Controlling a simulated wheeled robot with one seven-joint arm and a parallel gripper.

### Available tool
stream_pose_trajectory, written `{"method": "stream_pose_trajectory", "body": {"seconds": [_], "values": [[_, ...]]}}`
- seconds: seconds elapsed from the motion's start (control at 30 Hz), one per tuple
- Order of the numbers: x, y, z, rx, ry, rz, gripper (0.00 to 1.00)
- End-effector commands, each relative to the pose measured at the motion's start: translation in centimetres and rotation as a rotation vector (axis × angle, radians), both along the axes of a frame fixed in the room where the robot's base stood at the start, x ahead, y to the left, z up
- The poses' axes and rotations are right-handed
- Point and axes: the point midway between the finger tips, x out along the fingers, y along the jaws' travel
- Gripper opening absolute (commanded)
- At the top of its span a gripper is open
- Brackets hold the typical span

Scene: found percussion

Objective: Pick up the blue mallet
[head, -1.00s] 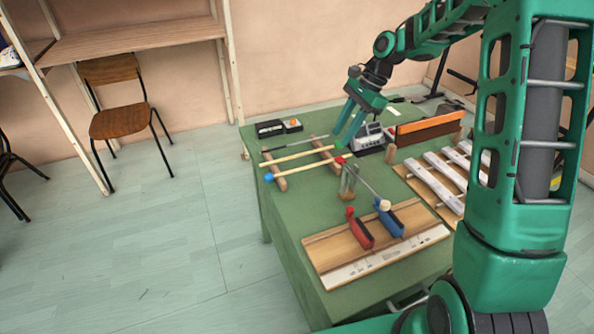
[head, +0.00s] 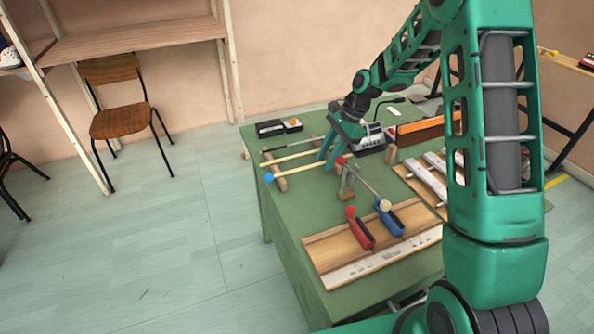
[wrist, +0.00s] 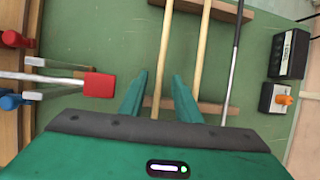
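The blue mallet has a blue ball head (head: 268,177) and a pale wooden stick (head: 300,170). It lies across two brown wooden rails on the green table, nearest of the sticks there. My gripper (head: 326,162) is over the end of this stick away from the head. In the wrist view my gripper (wrist: 159,78) is open, with one finger on each side of a pale stick (wrist: 162,55), apparently the blue mallet's. The fingers look apart from the stick. The blue head is out of the wrist view.
A second pale stick (wrist: 201,50) and a grey rod (wrist: 233,60) lie alongside. A red-ended beater (wrist: 99,85) is close to the left finger.

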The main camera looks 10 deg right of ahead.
Motion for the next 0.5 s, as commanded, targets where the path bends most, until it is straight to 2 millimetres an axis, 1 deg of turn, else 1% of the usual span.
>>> {"method": "stream_pose_trajectory", "body": {"seconds": [0.07, 0.2, 0.23, 0.33, 0.37, 0.5], "values": [[-0.01, 0.11, -0.29, 0.000, 0.000, 0.000, 0.30], [0.00, 0.10, -0.25, 0.000, 0.000, 0.000, 0.30], [0.00, 0.10, -0.25, 0.000, 0.000, 0.000, 0.28], [0.00, 0.09, -0.23, 0.000, 0.000, 0.000, 0.04], [0.01, 0.09, -0.23, 0.000, 0.000, 0.000, 0.00], [0.01, 0.08, -0.21, 0.000, -0.001, 0.000, 0.00]]}}
